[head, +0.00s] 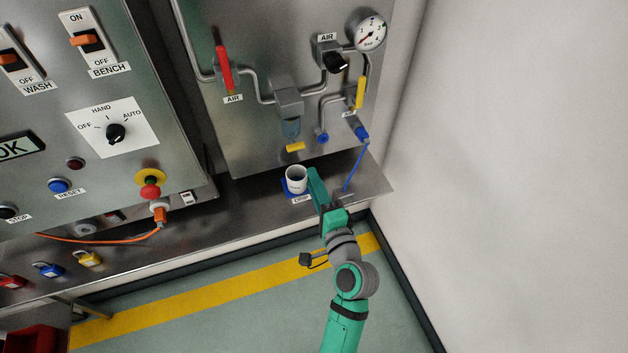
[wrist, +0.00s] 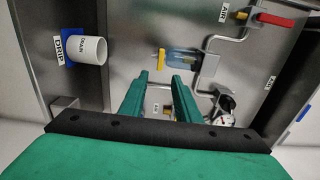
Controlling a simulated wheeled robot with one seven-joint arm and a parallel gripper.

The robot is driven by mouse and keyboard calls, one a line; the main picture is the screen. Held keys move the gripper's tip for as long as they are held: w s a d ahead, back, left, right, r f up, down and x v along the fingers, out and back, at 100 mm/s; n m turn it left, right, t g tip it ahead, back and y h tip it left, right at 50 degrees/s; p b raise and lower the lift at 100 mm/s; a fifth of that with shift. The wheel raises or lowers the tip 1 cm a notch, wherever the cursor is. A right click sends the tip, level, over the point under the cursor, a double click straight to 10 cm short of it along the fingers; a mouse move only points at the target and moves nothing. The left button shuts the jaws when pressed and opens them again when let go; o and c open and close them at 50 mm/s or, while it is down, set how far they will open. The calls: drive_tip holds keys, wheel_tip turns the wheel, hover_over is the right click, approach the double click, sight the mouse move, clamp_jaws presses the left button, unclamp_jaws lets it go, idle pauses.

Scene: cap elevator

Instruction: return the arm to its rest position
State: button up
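My arm (head: 350,280) reaches up from the bottom of the head view toward the steel shelf under the air panel. My gripper (head: 317,178) is just right of a white cup, and in the head view I cannot tell whether they touch. In the wrist view, my gripper (wrist: 161,80) has its two green fingers apart with nothing held between them. The cup (head: 296,180) stands on a blue mat labelled DRIP; it also shows in the wrist view (wrist: 88,50), apart from the fingers.
The air panel carries a red-handled valve (head: 223,68), a pressure gauge (head: 371,31) and a filter bowl (head: 290,128). A blue hose (head: 356,168) hangs close to my gripper. A control cabinet (head: 95,165) stands left, a bare wall (head: 510,150) right. Floor (head: 240,315) is open below.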

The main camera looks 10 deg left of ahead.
drive_tip(key=s+d+f+n+h, duration=0.1)
drive_tip(key=s+d+f+h, duration=0.35)
drive_tip(key=s+f, duration=0.3)
drive_tip(key=s+d+f+n+h, duration=0.2)
drive_tip(key=s+d+f+h, duration=0.1)
drive_tip(key=s+d+f, duration=0.4)
drive_tip(key=s+r+n+h, duration=0.1)
drive_tip(key=s+n, duration=0.3)
drive_tip(key=s, duration=0.6)
drive_tip(key=s+r+n+h, duration=0.1)
drive_tip(key=s+r+n, duration=0.2)
drive_tip(key=s, duration=0.7)
drive_tip(key=shift+s+d+r+n, duration=0.3)
drive_tip(key=shift+r+n, duration=0.1)
drive_tip(key=shift+n, duration=0.3)
drive_tip(key=shift+o, duration=0.4)
drive_tip(key=shift+h, duration=0.25)
